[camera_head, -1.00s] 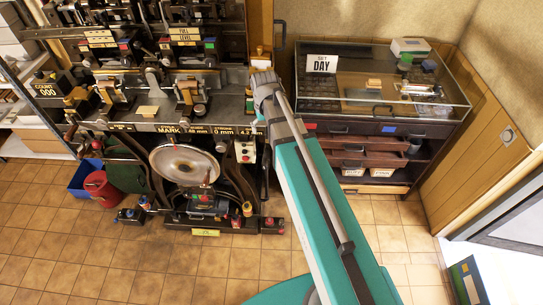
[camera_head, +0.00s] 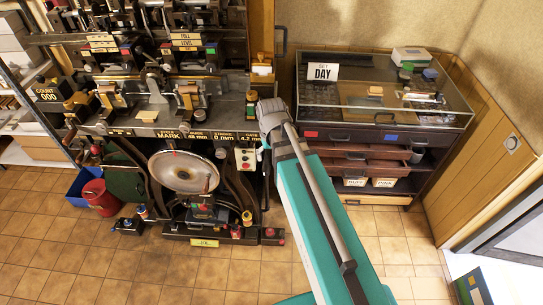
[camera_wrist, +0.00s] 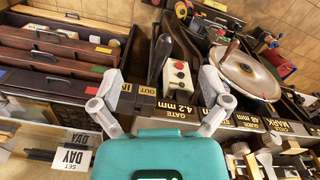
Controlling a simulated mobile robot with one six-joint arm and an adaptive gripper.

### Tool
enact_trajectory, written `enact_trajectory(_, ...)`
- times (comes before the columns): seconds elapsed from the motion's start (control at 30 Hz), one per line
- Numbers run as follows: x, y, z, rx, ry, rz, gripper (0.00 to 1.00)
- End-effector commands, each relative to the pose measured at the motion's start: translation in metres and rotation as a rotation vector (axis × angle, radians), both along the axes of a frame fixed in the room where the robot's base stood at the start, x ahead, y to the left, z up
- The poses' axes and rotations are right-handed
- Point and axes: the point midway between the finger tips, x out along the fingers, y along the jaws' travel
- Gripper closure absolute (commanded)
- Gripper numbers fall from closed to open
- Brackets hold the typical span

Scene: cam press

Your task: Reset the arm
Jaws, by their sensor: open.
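My arm, teal with grey joints, reaches up from the bottom of the head view toward the gap between the press and the glass-topped cabinet. My gripper is at its far end, mostly hidden behind the wrist there. In the wrist view my gripper (camera_wrist: 160,80) has its two grey fingers spread wide, with nothing between them. I cannot tell how far the fingers are from these; no contact shows.
The cam press (camera_head: 140,132) with its big metal disc (camera_head: 182,172) stands left of my arm. The glass-topped cabinet (camera_head: 385,122) with drawers stands to the right. A red bucket (camera_head: 100,197) and blue bin (camera_head: 80,187) stand at left. The tiled floor (camera_head: 130,265) in front is clear.

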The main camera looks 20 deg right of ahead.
Motion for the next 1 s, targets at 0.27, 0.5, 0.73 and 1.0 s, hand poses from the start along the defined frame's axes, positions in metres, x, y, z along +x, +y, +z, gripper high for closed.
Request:
enact_trajectory(0.27,-0.007,0.000,-0.006,0.000,0.000,-0.001,0.04)
enact_trajectory(0.5,-0.041,0.000,-0.032,0.000,0.000,-0.006,0.04)
enact_trajectory(0.73,-0.056,0.000,-0.040,0.000,0.000,-0.010,0.04)
enact_trajectory(1.0,-0.054,0.000,-0.039,0.000,0.000,-0.009,0.04)
